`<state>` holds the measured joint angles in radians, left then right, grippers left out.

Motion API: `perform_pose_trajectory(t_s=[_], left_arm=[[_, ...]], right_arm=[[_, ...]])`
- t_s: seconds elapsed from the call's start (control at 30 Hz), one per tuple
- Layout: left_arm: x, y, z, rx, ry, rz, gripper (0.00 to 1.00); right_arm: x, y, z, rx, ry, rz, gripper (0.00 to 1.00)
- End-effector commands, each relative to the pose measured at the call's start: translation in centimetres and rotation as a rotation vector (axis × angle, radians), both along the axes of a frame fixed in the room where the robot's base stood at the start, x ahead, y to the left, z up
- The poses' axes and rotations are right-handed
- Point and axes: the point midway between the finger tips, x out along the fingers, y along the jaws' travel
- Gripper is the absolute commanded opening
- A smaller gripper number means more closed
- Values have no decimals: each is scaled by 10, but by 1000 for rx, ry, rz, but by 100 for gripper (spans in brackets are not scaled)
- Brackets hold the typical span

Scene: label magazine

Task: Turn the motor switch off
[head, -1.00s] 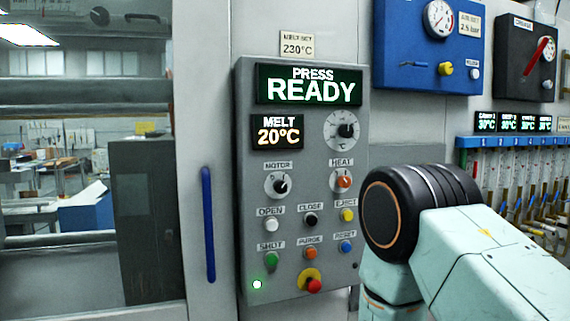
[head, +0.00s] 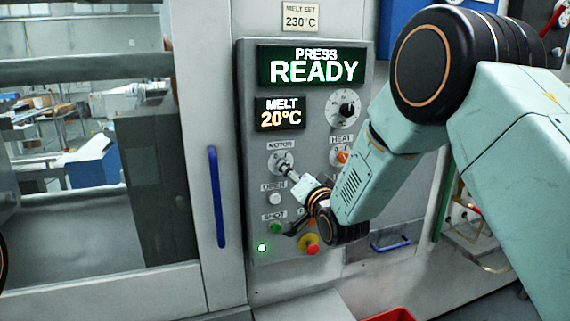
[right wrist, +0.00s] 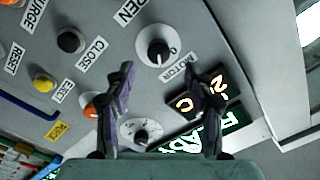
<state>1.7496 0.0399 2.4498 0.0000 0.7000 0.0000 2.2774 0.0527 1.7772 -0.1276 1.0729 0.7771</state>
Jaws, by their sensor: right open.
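The motor switch (head: 274,160) is a black knob on a white round dial, on the grey control panel (head: 246,120) under the MOTOR label. It also shows in the right wrist view (right wrist: 157,47), near the top centre; its exact setting is hard to read. My right gripper (head: 288,172) is in front of this switch in the head view and partly covers it. In the right wrist view its two fingers (right wrist: 159,72) are apart and empty, with the knob beyond the gap between their tips. I cannot tell whether they touch it. My left gripper is out of view.
The orange HEAT switch (head: 342,157) is right of the motor switch, partly behind my arm. The white OPEN button (head: 274,199) and green SHOT button (head: 275,228) are below. A red emergency button (head: 312,249) is low on the panel. The display (head: 312,67) reads PRESS READY.

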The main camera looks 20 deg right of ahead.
Motion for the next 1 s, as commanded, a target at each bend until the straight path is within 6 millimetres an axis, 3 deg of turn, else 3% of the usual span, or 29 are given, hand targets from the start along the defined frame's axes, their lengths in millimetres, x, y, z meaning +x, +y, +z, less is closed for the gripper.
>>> perform_pose_trajectory(t_s=[0.43, 0.9, 1.0], left_arm=[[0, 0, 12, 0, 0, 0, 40], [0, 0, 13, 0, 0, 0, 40], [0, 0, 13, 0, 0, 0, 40]], right_arm=[[51, 5, 0, 0, 1, 0, 54], [59, 5, -1, 0, 3, 0, 54], [59, 5, -1, 0, 2, -1, 46]])
